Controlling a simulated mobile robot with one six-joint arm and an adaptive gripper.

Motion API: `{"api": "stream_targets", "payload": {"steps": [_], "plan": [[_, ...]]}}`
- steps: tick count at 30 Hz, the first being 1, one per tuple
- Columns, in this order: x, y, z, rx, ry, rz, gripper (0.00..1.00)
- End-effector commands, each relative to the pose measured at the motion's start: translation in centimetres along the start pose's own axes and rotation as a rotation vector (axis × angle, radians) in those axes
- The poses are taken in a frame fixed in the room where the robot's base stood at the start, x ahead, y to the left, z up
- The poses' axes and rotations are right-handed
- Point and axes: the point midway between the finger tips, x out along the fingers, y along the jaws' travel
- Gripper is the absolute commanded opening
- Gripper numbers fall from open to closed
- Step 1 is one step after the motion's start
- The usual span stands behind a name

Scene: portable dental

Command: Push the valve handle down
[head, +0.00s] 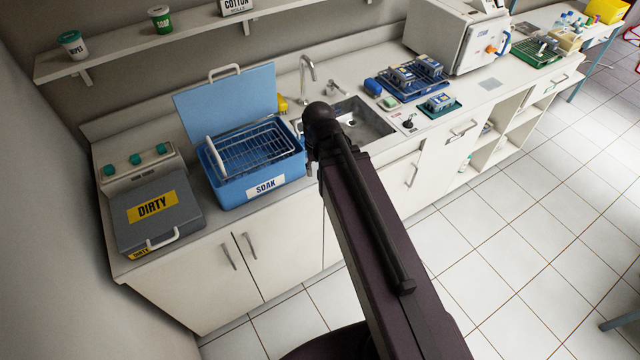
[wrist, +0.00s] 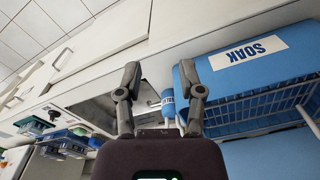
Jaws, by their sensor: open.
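My gripper (wrist: 163,84) is open, its two fingers spread apart in the wrist view. A small blue-and-white cylindrical piece (wrist: 168,102) shows in the gap between the fingers, beside the soak tub, with a thin pale bar next to it. I cannot tell whether this is the valve handle, or whether a finger touches it. In the head view my arm hides that spot and most of the gripper. A small dark lever-like piece (head: 409,123) stands on a pale plate right of the sink; I cannot tell if it is a valve.
The blue SOAK tub (head: 246,194) holds a wire basket, with its lid raised behind. The sink (head: 370,124) and faucet (head: 307,72) lie beside it. The grey DIRTY box (head: 157,220) is left, blue trays (head: 410,94) right. The floor in front is clear.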

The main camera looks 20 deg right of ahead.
Motion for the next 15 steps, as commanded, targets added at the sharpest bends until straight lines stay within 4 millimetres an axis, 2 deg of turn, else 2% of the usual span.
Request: {"api": "stream_targets", "payload": {"steps": [1,6,15], "plan": [[0.7,0.1,0.7,-0.025,-0.003,0.002,0.50],[1.4,0.1,1.7,-0.091,-0.013,0.005,0.50],[1.7,0.1,2.2,-0.129,-0.018,0.007,0.50]]}}
